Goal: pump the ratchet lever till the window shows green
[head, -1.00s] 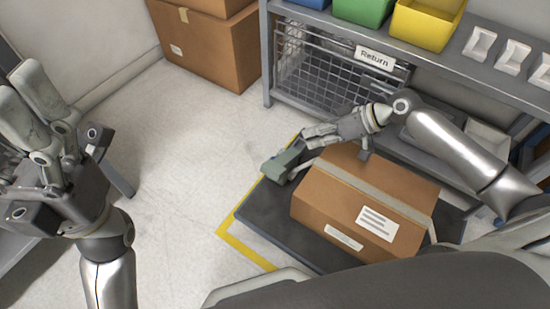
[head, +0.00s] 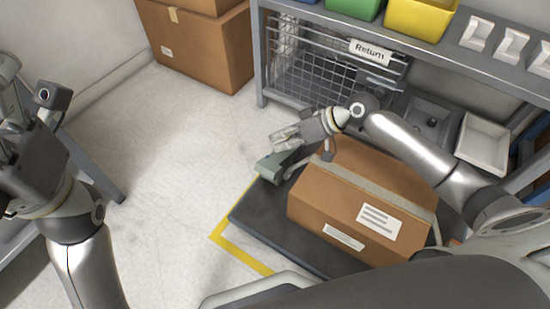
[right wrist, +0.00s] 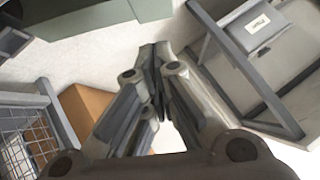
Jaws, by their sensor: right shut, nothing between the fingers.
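A grey-green ratchet (head: 268,168) sits at the left end of the cardboard box (head: 330,210), where the grey strap (head: 375,185) comes over the box. I cannot pick out its lever from its body, and no window colour shows. My right gripper (head: 273,138) is shut and empty, just above and behind the ratchet; I cannot tell if it touches. In the right wrist view its fingers (right wrist: 155,60) meet at the tips, and a grey-green surface (right wrist: 80,15) lies beyond to the upper left. My left gripper (head: 10,75) is cut off by the left edge, away from the box.
The box stands on a dark platform (head: 265,232) with yellow floor tape (head: 235,250) along its edge. A wire cage (head: 310,75) with a "Return" sign (head: 370,52) stands behind, under a shelf with coloured bins (head: 420,15). Larger boxes (head: 200,45) stand at the back left.

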